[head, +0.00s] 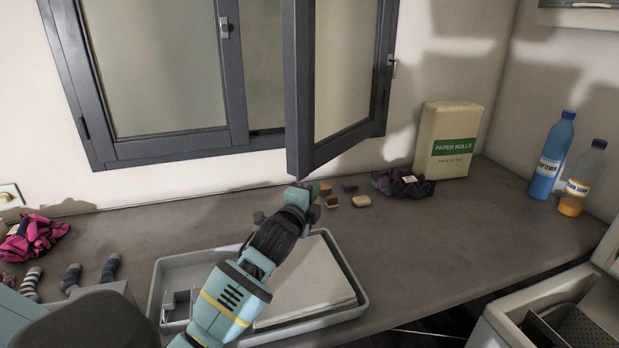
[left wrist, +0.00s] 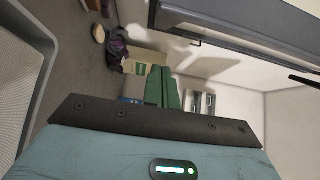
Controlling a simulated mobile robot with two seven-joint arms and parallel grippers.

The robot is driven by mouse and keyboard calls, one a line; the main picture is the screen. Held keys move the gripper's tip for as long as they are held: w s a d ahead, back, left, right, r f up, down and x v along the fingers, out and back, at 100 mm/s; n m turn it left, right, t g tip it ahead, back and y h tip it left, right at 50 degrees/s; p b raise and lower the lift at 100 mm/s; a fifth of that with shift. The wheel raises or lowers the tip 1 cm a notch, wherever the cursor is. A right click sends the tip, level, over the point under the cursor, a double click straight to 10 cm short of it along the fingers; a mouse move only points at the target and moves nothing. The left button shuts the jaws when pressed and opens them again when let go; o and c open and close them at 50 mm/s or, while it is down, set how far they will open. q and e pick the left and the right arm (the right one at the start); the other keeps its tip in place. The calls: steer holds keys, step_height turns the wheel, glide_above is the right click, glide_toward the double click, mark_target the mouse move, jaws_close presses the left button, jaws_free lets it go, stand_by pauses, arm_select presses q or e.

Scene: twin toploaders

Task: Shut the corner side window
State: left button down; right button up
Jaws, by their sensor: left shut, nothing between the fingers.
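The dark-framed window has two sashes. The left sash (head: 160,60) sits flat in the frame. The right sash (head: 345,65), nearer the room's corner, stands open, its left edge swung out over the counter and a gap showing beside it. My left gripper (head: 302,187) is just below that sash's lower free corner in the head view; I cannot tell whether they touch. In the left wrist view its green fingers (left wrist: 162,88) are together and empty, and a dark window bar (left wrist: 235,30) crosses the upper right. My right gripper is not in view.
A grey tray (head: 350,312) lies under my left arm. Small soap-like pieces (head: 361,201) and dark cloth (head: 405,184) lie near the wall. A paper rolls box (head: 448,140), a blue bottle (head: 551,158) and a clear bottle (head: 584,175) stand right. Socks and pink cloth (head: 32,238) lie left.

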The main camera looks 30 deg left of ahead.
arm_select(q)
steer(key=w+a, duration=0.5)
steer(key=w, duration=0.1)
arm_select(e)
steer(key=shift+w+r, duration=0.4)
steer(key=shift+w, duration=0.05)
arm_select(q)
steer(key=shift+w+f, duration=0.1)
steer(key=shift+w, duration=0.05)
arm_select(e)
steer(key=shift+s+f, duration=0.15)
